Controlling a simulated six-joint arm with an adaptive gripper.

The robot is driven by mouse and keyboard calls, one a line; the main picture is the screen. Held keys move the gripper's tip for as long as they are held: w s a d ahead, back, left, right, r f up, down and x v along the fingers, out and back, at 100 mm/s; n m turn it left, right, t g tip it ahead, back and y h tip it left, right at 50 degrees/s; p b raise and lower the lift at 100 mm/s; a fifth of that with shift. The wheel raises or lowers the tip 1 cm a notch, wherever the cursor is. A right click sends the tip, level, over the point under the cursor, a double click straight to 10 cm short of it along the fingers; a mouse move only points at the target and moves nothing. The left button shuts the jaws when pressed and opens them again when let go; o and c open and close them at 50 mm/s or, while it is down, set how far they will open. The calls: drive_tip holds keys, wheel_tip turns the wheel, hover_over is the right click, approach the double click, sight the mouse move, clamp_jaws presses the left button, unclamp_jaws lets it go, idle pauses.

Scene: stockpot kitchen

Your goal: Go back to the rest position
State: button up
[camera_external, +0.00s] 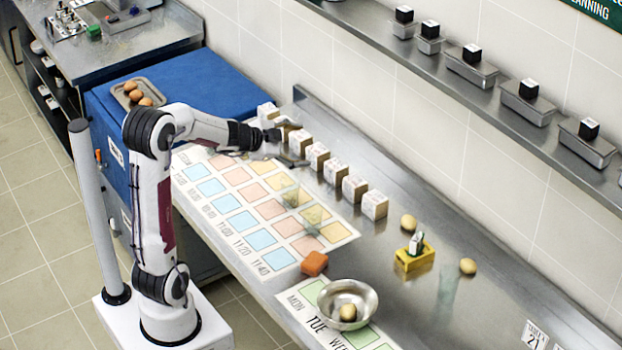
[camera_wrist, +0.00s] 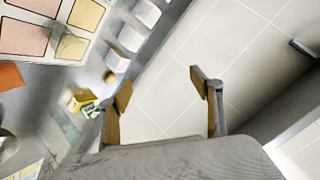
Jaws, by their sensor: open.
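My gripper (camera_external: 292,146) is open and empty, raised over the back of the steel counter near the row of white boxes. In the wrist view my gripper (camera_wrist: 165,95) shows two tan finger pads spread wide, with white wall tiles between them and nothing held. My arm stands at the left of the counter and reaches to the right.
White boxes (camera_external: 355,188) line the counter's back. A printed chart (camera_external: 245,195), orange block (camera_external: 314,263), metal bowl (camera_external: 347,296), yellow holder (camera_external: 414,254) and potatoes (camera_external: 408,222) lie on the counter. A wall shelf (camera_external: 455,80) holds several tins. Eggs (camera_external: 138,92) sit on a blue cabinet.

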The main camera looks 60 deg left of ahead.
drive_tip(key=s+d+r+n+g+y, duration=0.25)
drive_tip(key=s+r+n, duration=0.2)
drive_tip(key=s, duration=0.55)
drive_tip(key=s+d+f+n+g+h, duration=0.1)
drive_tip(key=s+d+f+g+h, duration=0.1)
drive_tip(key=s+d, duration=0.5)
drive_tip(key=s+d+f+n+g+h, duration=0.1)
drive_tip(key=s+d+f+n, duration=0.1)
drive_tip(key=s+d, duration=0.5)
drive_tip(key=s+f, duration=0.1)
drive_tip(key=s, duration=0.4)
drive_tip(key=shift+s+d+f+g+h, duration=0.25)
drive_tip(key=shift+d+f+g+h, duration=0.05)
drive_tip(key=shift+d+g+h, duration=0.05)
